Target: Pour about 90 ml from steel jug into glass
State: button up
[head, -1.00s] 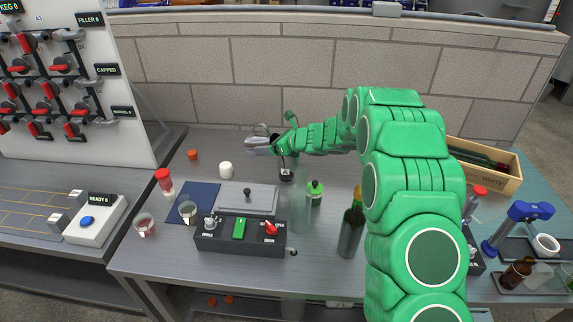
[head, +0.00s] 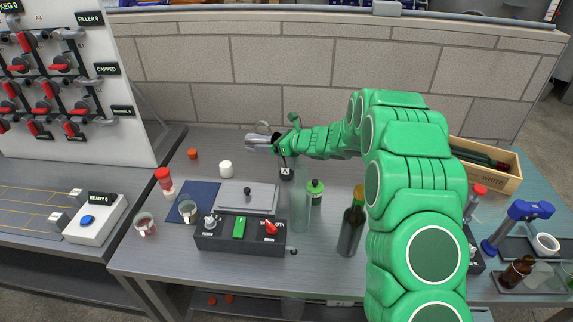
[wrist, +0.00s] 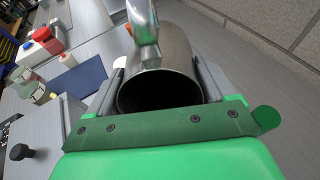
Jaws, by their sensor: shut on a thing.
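My gripper (head: 272,143) is shut on the steel jug (head: 258,141), held above the back of the bench. In the wrist view the jug (wrist: 162,62) lies between the two fingers, with its dark open mouth facing the camera and its handle on top. I cannot tell the liquid level inside. A clear glass (head: 188,213) stands upright on the dark blue mat (head: 203,190), to the left of and nearer than the jug, well apart from it. A second glass (head: 146,226) with reddish contents stands left of the mat.
A red-capped shaker (head: 165,182) and a white cup-like piece (head: 226,169) stand near the mat. A grey plate (head: 250,198) and a black switch box (head: 240,237) lie right of it. Several bottles, including a clear one (head: 300,205) and a dark one (head: 350,232), stand mid-bench.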

jog(key=shift+s+d+r+y, duration=0.25)
jog(key=shift+d+y, duration=0.25)
jog(key=shift+y, duration=0.1)
dwell(0.6)
jog(key=shift+w+a+f+h, duration=0.25)
jog(key=shift+w+a+h, duration=0.05)
jog(key=shift+a+h, duration=0.35)
jog(key=shift+w+a+f+g+h, duration=0.1)
jog(key=shift+f+g+h, duration=0.25)
jog(key=shift+h, duration=0.3)
jog(key=shift+a+r+g+h, duration=0.1)
jog(key=shift+r+g+h, duration=0.3)
jog(key=shift+h, duration=0.4)
jog(key=shift+f+g+h, duration=0.25)
jog(key=shift+h, duration=0.25)
jog(key=shift+w+a+f+h, duration=0.1)
jog(key=shift+w+h, duration=0.05)
jog(key=shift+h, duration=0.25)
jog(key=shift+w+a+f+g+h, duration=0.15)
jog(key=shift+a+f+g+h, duration=0.1)
jog(key=shift+f+g+h, duration=0.25)
